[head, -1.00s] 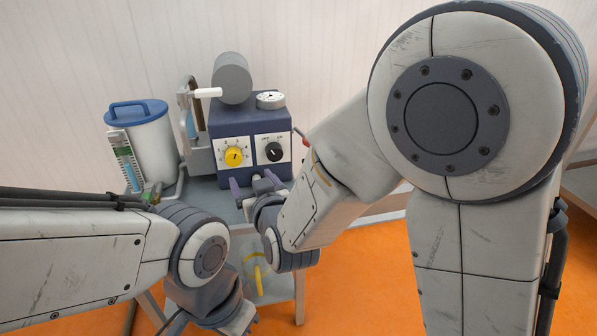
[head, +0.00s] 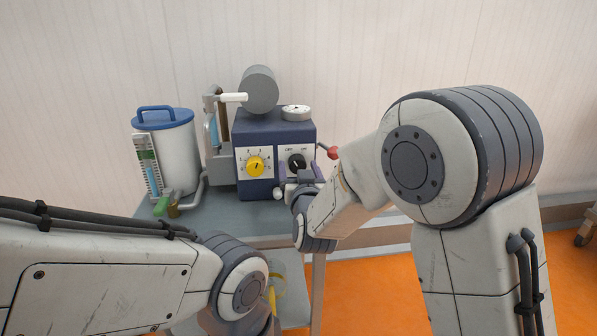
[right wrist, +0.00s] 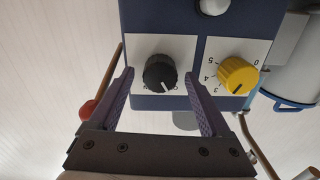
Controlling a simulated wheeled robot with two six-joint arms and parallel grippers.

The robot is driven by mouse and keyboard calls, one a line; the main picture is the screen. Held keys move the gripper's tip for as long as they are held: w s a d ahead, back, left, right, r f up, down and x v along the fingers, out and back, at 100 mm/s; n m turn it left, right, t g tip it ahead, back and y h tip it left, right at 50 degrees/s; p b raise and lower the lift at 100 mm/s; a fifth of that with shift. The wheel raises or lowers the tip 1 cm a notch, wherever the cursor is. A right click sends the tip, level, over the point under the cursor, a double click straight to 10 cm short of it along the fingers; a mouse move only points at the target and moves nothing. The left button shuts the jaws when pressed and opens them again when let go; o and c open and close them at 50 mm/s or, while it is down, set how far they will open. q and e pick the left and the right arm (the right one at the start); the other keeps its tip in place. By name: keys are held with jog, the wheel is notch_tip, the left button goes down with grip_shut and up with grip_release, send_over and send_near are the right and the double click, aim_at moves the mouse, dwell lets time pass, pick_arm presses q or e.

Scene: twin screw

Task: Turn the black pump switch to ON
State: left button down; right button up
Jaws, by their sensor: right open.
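The black pump switch (head: 297,161) is a round knob on a white plate at the right of the blue pump box's front (head: 276,188). Its white mark points to the upper left in the head view; the lettering is too small to read surely. In the right wrist view, seen upside down, the black knob (right wrist: 159,72) lies between the two finger ends. My right gripper (head: 297,181) is open and empty, just in front of and below the knob. Its purple fingers (right wrist: 160,80) flank the knob; I cannot tell whether they touch it. My left gripper is out of view; only its arm shows.
A yellow numbered dial (head: 256,166) sits left of the switch. A red-ended lever (head: 328,152) sticks out at the box's right side. A blue-lidded canister (head: 176,155) stands at left on the grey table (head: 222,214).

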jog(key=shift+w, duration=0.25)
jog(key=shift+c, duration=0.3)
grip_shut()
